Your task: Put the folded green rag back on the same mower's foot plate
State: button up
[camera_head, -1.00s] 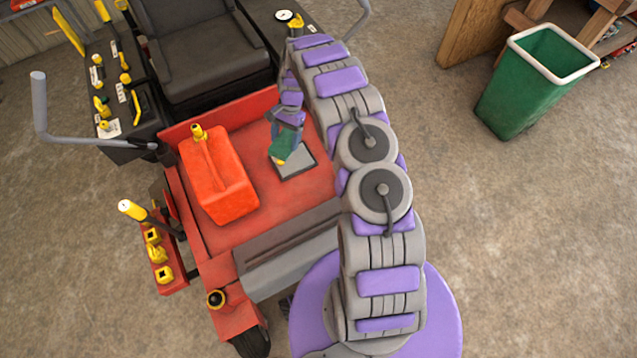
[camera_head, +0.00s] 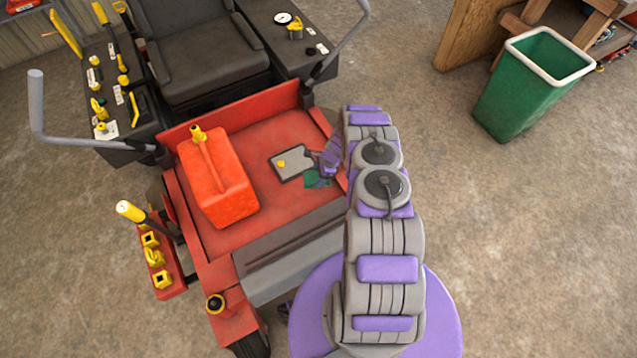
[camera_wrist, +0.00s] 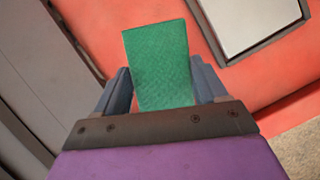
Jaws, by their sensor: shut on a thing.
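The folded green rag (camera_head: 317,180) is held in my gripper (camera_head: 323,174) over the red foot plate (camera_head: 245,230) of the mower, near its right side. In the wrist view the rag (camera_wrist: 160,65) stands out between the two fingers of my gripper (camera_wrist: 163,88), which are shut on it. The red foot plate (camera_wrist: 285,85) shows behind it. I cannot tell whether the rag touches the plate. My arm hides part of the plate's right edge.
A grey pad with a small yellow knob (camera_head: 292,163) lies on the foot plate, just left of my gripper. A red fuel can (camera_head: 217,180) stands on the plate's left part. The black seat (camera_head: 200,50) is behind. A green bin (camera_head: 535,85) stands far right.

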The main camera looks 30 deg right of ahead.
jog(key=shift+a+f, duration=0.1)
jog(key=shift+f, duration=0.3)
jog(key=f, duration=0.1)
jog(key=f+b, duration=0.1)
jog(key=f, duration=0.1)
jog(key=shift+d+f, duration=0.15)
jog(key=shift+d, duration=0.1)
jog(key=shift+d+f, duration=0.2)
jog(key=shift+a, duration=0.2)
jog(key=shift+a+f, duration=0.1)
jog(key=o, duration=0.8)
jog(key=shift+c, duration=0.2)
jog(key=shift+o, duration=0.9)
jog(key=shift+d, duration=0.2)
